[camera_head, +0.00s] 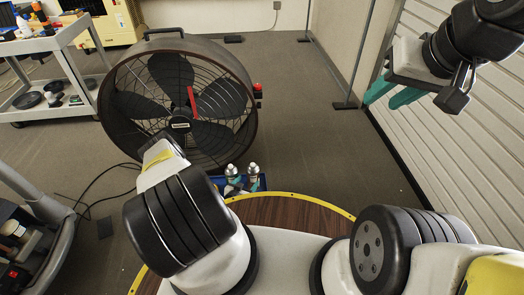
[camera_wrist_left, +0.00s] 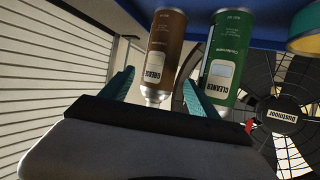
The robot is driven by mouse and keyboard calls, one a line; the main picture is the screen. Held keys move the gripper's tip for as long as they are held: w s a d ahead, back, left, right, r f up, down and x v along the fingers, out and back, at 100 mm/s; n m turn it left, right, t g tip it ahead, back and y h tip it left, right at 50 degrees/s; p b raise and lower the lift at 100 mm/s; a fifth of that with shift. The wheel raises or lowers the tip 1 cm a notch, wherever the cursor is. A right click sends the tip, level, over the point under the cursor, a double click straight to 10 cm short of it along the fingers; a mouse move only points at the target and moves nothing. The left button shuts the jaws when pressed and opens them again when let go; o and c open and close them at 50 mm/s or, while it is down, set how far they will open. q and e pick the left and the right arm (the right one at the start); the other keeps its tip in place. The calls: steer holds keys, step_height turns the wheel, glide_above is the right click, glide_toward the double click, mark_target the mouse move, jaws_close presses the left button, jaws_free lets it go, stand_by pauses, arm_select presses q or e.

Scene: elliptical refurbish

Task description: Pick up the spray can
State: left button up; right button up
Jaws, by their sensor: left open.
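Two spray cans with pale nozzle tops (camera_head: 232,171) stand close together beside the fan in the head view; their labels cannot be read there. The left wrist view shows them upside down, a brown GREASE can (camera_wrist_left: 166,48) and a green CLEANER can (camera_wrist_left: 226,58). My left gripper (camera_head: 241,186) is at the cans, partly hidden behind my arm. In the left wrist view its open teal fingers (camera_wrist_left: 157,79) are on either side of the brown can's nozzle end. I cannot tell whether they touch it. My right gripper (camera_head: 390,97) is open and empty, at upper right, away from the cans.
The cans are at a blue holder (camera_head: 261,184) by a round, yellow-edged wooden table (camera_head: 285,210). A large black fan (camera_head: 180,100) stands behind. A cart (camera_head: 45,45) is at upper left, a slatted wall (camera_head: 462,130) at right.

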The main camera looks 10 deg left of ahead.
arm_select(q)
steer(key=x, duration=0.8)
steer(key=shift+w, duration=0.15)
steer(key=c, duration=1.2)
steer(key=shift+a, duration=0.1)
steer(key=shift+c, duration=0.5)
steer(key=shift+r, duration=0.15)
